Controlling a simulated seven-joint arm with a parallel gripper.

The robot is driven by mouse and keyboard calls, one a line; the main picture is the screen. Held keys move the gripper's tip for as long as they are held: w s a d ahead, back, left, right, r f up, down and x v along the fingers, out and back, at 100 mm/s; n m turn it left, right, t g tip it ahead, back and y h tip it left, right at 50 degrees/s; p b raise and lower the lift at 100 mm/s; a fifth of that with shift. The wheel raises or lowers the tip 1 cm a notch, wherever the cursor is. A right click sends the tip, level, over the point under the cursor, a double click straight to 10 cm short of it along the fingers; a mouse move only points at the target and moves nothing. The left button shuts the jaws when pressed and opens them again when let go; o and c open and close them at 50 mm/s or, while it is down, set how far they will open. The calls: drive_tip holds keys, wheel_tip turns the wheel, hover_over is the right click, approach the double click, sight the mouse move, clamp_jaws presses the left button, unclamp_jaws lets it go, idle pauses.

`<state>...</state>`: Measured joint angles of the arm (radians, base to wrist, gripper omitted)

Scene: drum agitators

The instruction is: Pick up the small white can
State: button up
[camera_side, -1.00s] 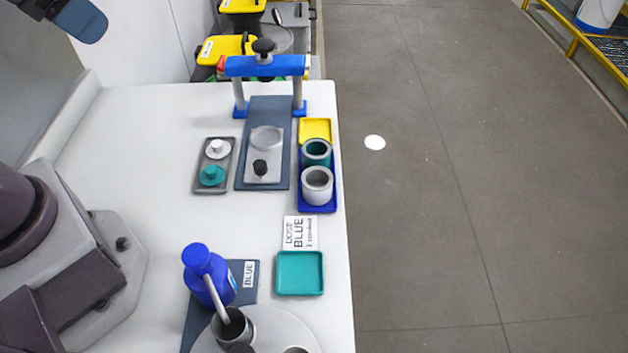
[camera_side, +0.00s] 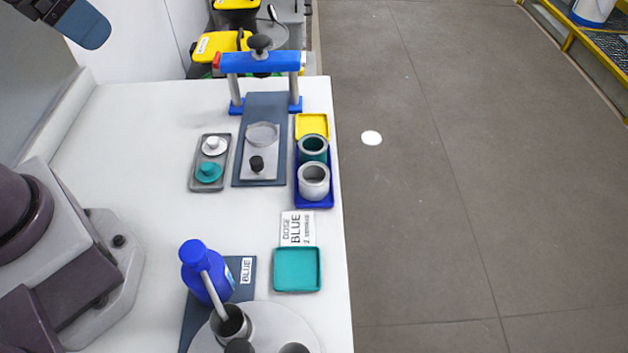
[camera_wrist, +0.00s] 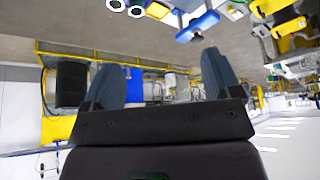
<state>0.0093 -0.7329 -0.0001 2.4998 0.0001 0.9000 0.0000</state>
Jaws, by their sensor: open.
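The small white can (camera_side: 314,181) stands upright and open-topped in the front part of a blue tray (camera_side: 327,203), near the right edge of the white table. A green can (camera_side: 313,148) stands right behind it. My gripper (camera_wrist: 162,78) is open in the wrist view, with two blue-grey fingers apart and nothing between them. In the side view one blue-grey finger (camera_side: 84,22) shows at the top left corner, far from the can. The rest of the gripper is out of that view.
A blue-barred press frame (camera_side: 260,63) stands behind the can. A small grey tray (camera_side: 192,186) with two knobbed lids lies left. A teal tray (camera_side: 297,269), a blue bottle (camera_side: 194,262) and a round grey plate (camera_side: 268,326) are nearer. The left middle table is clear.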

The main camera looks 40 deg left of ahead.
drive_tip(key=w+d+f+m+g, duration=0.4)
drive_tip(key=w+d+f, duration=0.1)
drive_tip(key=w+f, duration=0.25)
drive_tip(key=m+g, duration=0.1)
drive_tip(key=m, duration=1.7)
hover_over(315, 180)
drive_tip(key=s+d, duration=0.2)
wheel_tip(315, 180, down, 13)
wheel_tip(315, 180, down, 13)
drive_tip(key=shift+w+a+f, duration=0.1)
drive_tip(key=shift+a, duration=0.05)
drive_tip(key=c, duration=1)
